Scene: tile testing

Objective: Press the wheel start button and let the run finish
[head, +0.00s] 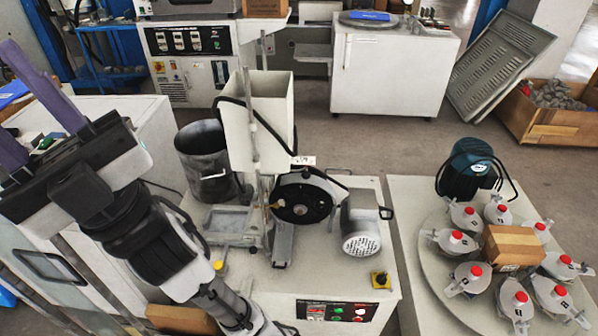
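The wheel machine stands on a white bench (335,273) in the middle of the head view. Its dark wheel (300,202) sits below a white hopper (262,120), with a grey motor (361,228) to the right. A control panel (338,311) on the bench's front face carries small green and red buttons. Their labels are too small to read, so I cannot tell which one is start. My gripper (12,95) is at the far left edge, its purple fingers apart with nothing seen between them. One finger is partly cut off by the frame. It is far from the panel.
A round table (432,274) with several red-capped clamped pots stands right. My arm crosses the lower left.

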